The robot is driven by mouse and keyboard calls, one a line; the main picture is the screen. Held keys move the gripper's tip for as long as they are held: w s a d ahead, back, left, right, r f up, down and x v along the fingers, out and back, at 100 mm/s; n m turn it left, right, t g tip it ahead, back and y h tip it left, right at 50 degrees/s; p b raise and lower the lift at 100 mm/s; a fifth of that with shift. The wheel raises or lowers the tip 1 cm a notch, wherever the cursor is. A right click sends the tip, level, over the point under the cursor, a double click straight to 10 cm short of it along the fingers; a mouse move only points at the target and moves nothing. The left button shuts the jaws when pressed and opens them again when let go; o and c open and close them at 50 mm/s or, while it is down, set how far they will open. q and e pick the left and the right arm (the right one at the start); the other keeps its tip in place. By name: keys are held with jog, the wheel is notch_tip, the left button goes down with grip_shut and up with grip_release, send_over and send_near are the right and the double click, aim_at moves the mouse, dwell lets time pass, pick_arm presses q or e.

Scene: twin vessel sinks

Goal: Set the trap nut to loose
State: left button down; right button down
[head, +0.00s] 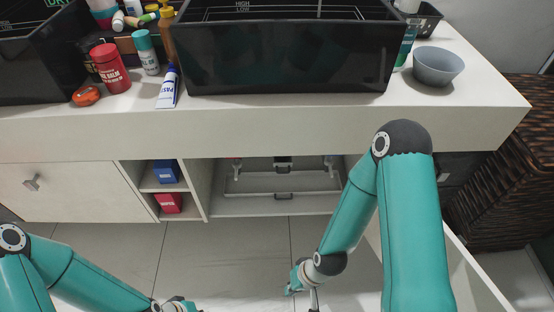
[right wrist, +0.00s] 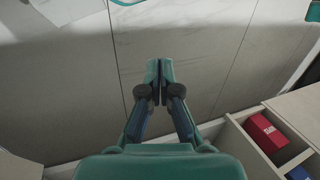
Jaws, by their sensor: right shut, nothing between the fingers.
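I cannot make out the trap nut in either view. The open space under the sink counter (head: 250,205) shows in the head view, with a small dark fitting (head: 282,161) at its top, mostly hidden by the counter edge. My right gripper (head: 292,287) is low over the floor in front of this space, apart from it. In the right wrist view its fingers (right wrist: 158,75) are together with nothing between them. My left gripper (head: 178,304) is only partly in view at the bottom edge of the head view, its fingers unclear.
Open shelves beside the space hold a blue box (head: 166,171) and a red box (head: 169,203). A white drawer front (head: 60,190) is at left. Black vessel sinks (head: 285,55), bottles and a grey bowl (head: 438,66) stand on the counter. A wicker basket (head: 500,170) is at right.

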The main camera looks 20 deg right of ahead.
jog(key=w+d+m+t+h+b, duration=0.25)
jog(key=w+m+t, duration=0.45)
jog(key=w, duration=0.7)
jog(key=w+d+r+m+t+h+b, duration=0.3)
jog(key=w+d+r+m+t, duration=0.4)
jog(key=w+r+m+t, duration=0.4)
jog(key=w+a+n+b, duration=0.1)
jog(key=w+a+b, duration=0.1)
jog(key=w, duration=0.8)
jog(key=shift+w+r+g+b, duration=0.3)
jog(key=shift+w+b, duration=0.05)
jog(key=shift+b, duration=0.15)
jog(key=shift+d, duration=0.15)
